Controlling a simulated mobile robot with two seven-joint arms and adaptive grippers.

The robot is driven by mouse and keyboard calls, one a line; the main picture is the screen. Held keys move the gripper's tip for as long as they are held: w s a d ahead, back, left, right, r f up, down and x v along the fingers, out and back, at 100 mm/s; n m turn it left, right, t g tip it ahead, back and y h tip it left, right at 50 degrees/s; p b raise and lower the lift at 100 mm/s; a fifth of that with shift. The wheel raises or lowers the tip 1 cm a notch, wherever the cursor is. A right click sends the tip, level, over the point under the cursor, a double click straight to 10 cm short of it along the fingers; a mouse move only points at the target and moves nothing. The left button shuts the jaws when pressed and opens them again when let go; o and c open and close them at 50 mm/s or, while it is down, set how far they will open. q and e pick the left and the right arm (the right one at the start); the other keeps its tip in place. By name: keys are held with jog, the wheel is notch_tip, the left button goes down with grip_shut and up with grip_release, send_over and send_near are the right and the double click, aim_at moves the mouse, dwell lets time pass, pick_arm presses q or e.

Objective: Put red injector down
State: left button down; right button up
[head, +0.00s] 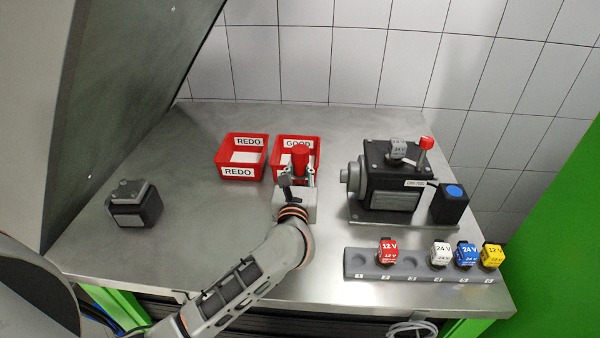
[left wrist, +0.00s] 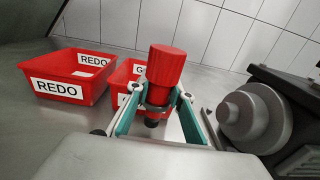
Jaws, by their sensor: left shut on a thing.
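The red injector (head: 300,158) is upright in my left gripper (head: 299,180), which is shut on it. In the left wrist view the injector (left wrist: 166,66) has a ribbed red cap, a metal collar and a dark lower end. The teal-lined fingers of the left gripper (left wrist: 158,100) clasp its collar. In the head view it overlaps the red GOOD bin (head: 317,146); in the left wrist view it stands in front of that bin (left wrist: 118,78). Its height above the table is hard to tell. My right gripper is not in view.
A red REDO bin (head: 219,160) stands left of the GOOD bin. A dark pump (head: 385,165) with a red-topped lever stands right. A grey rack (head: 360,264) holds red, white, blue and yellow labelled blocks. A dark device (head: 135,207) sits left, with bare table between.

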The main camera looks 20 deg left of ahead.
pick_arm(q)
jog(key=shift+f, duration=0.95)
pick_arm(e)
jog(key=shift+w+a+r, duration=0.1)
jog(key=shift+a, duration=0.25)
pick_arm(q)
jog(key=shift+f, duration=0.1)
jog(key=shift+f+b, duration=0.15)
jog(key=shift+b, duration=0.15)
jog(key=c, duration=1.8)
grip_release()
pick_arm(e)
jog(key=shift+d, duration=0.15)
